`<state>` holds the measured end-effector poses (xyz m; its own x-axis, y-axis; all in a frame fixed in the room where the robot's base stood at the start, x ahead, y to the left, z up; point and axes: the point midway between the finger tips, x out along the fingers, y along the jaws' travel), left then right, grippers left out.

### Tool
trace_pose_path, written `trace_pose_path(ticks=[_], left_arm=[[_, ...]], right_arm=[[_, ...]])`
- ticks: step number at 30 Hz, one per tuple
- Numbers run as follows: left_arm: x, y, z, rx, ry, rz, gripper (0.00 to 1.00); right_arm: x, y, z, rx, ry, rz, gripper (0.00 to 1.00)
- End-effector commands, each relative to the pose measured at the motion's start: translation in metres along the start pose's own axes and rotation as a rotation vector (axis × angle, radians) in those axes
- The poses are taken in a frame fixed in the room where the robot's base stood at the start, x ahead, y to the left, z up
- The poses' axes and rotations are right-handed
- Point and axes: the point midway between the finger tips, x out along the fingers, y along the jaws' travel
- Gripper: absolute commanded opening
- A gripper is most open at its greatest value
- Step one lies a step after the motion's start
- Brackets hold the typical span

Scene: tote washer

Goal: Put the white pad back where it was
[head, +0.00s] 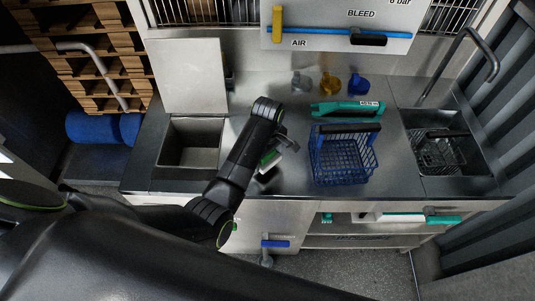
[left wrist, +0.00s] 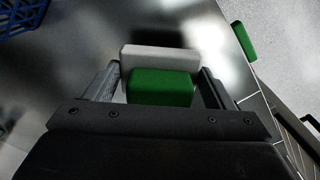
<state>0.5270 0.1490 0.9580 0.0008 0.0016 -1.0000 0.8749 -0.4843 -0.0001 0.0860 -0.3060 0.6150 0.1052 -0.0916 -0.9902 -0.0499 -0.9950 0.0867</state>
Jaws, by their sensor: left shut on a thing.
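The white pad (left wrist: 160,54) is a pale block with a green block (left wrist: 160,88) on its near side. In the left wrist view both sit between the two fingers of my left gripper (left wrist: 158,80), which is shut on them. In the head view my left gripper (head: 274,157) is over the steel counter, between the open square basin and the blue basket. Only small bits of green and white show there, and I cannot tell whether the pad touches the counter. My right gripper is not in view.
The blue wire basket (head: 342,160) stands right of my left gripper, with a teal tool (head: 348,110) behind it. The basin (head: 190,143) has its lid (head: 188,77) raised. A sink (head: 443,145) holds a wire basket. Three knobs (head: 330,82) stand at the back.

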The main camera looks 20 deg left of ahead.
Motion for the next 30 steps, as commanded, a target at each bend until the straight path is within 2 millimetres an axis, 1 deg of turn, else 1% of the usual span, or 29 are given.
trace_pose_path(ticks=[12,21,30], left_arm=[[0.0,0.0,-0.0001,0.0,0.0,0.0,0.35],[0.0084,-0.0003,0.0,0.0,0.0,-0.001,0.35],[0.0094,-0.0001,0.0,0.0,0.0,0.0,0.35]], right_arm=[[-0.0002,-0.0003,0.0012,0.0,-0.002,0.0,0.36],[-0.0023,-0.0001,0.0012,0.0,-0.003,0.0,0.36],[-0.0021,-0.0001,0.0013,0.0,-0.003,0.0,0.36]])
